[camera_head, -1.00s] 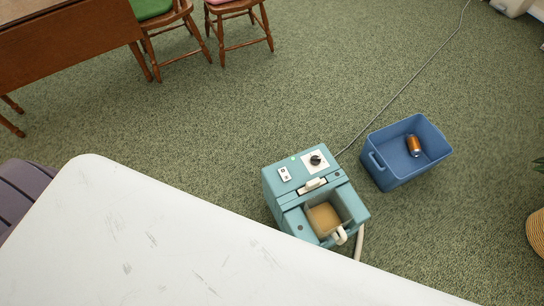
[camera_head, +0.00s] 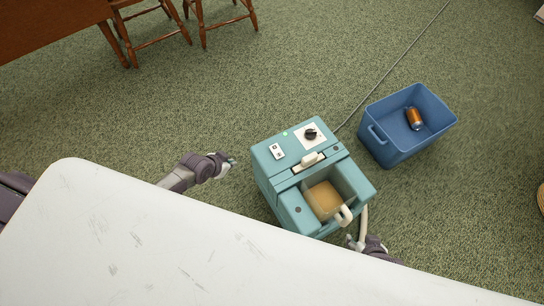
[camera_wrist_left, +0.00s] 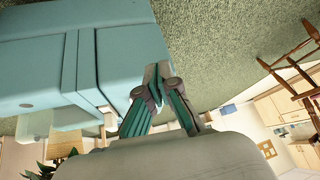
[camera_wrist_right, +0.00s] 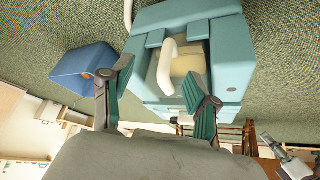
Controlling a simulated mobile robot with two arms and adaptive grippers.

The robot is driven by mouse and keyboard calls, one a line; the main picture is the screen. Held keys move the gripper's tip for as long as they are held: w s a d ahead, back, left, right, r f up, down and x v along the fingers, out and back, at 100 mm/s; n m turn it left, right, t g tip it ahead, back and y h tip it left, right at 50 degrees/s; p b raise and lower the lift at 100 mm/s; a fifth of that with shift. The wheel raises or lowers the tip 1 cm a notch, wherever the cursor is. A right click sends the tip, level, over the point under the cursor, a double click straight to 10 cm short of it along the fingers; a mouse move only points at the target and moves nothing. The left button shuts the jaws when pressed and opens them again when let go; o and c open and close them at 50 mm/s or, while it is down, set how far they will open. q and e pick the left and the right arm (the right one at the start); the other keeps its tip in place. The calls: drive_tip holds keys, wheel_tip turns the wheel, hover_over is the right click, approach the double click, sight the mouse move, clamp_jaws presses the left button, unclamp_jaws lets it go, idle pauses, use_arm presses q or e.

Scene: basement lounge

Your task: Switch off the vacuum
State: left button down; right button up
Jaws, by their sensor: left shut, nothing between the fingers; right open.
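The vacuum (camera_head: 265,175) is a teal box on the green carpet, past the white table's edge. Its top carries a white switch plate (camera_head: 277,151), a black dial (camera_head: 311,134) on a white panel, a small lit green light (camera_head: 285,134) and a pale handle or latch (camera_head: 310,159). My left gripper (camera_head: 230,161) is shut and empty, left of the vacuum and apart from it; it also shows in the left wrist view (camera_wrist_left: 156,82). My right gripper (camera_head: 354,240) is near the vacuum's front right corner, partly hidden by the table. In the right wrist view (camera_wrist_right: 158,85) it is open and empty.
A white table (camera_head: 130,230) fills the lower left, between me and the vacuum. A blue bin (camera_head: 390,150) holding an orange can (camera_head: 414,118) stands right of the vacuum. A grey cord (camera_head: 390,79) runs back across the carpet. Wooden chairs (camera_head: 160,40) stand at the back left.

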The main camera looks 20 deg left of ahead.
use_arm(q)
drive_tip(key=w+d+r+m+h+b, duration=0.3)
drive_tip(key=w+d+r+m+b, duration=0.1)
drive_tip(key=w+d+r+b, duration=0.2)
wheel_tip(320, 180, up, 3)
drive_tip(key=shift+w+d+t+h+b, duration=0.15)
drive_tip(key=shift+d+t+h+b, duration=0.35)
drive_tip(key=shift+b, duration=0.6)
use_arm(e)
drive_tip(key=w+r+t, duration=0.3)
drive_tip(key=r, duration=1.2)
drive_tip(key=shift+a+y, duration=0.3)
drive_tip(key=shift+a, duration=0.05)
use_arm(q)
drive_tip(key=shift+d, duration=0.1)
use_arm(e)
drive_tip(key=shift+r+t, duration=0.1)
drive_tip(key=shift+t, duration=0.2)
